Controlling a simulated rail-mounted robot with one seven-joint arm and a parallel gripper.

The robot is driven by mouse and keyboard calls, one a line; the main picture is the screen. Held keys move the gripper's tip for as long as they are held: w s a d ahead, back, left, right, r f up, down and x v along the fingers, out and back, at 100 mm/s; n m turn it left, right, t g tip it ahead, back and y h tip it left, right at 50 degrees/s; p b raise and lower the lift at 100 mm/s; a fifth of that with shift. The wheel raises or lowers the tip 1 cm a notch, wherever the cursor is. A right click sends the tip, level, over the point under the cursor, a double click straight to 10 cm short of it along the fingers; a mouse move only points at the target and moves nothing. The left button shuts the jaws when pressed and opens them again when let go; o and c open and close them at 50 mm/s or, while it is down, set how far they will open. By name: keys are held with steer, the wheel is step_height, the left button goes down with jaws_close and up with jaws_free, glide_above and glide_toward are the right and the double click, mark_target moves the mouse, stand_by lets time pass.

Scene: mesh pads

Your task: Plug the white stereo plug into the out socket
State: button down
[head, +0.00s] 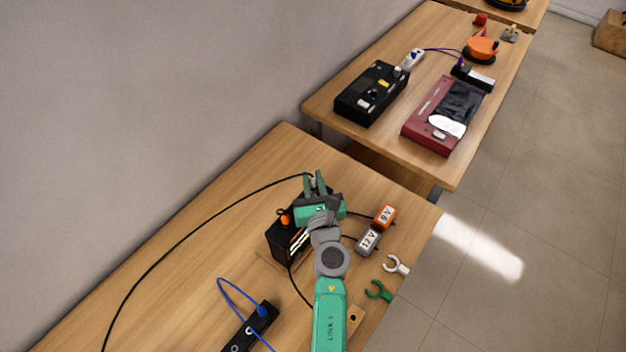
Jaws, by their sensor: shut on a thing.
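My gripper (314,180), with green fingers, is over the far part of the near table, just beyond a black box. It is shut on a small plug at the end of a long black cable (180,236); I take this for the white stereo plug, mostly hidden between the fingers. The black box (281,246) has an orange knob (285,219) and pale markings. My gripper and arm cover part of it. I cannot make out the out socket.
An orange 9 V block (384,216) and grey 12 V block (368,241) stand right of my arm. A white clip (396,266) and green clip (378,291) sit by the right edge. A black strip (250,328) with a blue cable (234,290) lies near left.

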mark_target(314, 192)
steer(key=shift+f+b, duration=1.35)
steer(key=shift+f, duration=0.15)
steer(key=c, duration=1.3)
jaws_free()
steer(key=shift+o, duration=0.2)
steer(key=s+d+p, duration=0.1)
steer(key=s+p, duration=0.1)
steer(key=s, duration=0.5)
steer(key=shift+s+d, duration=0.2)
steer(key=shift+s, duration=0.15)
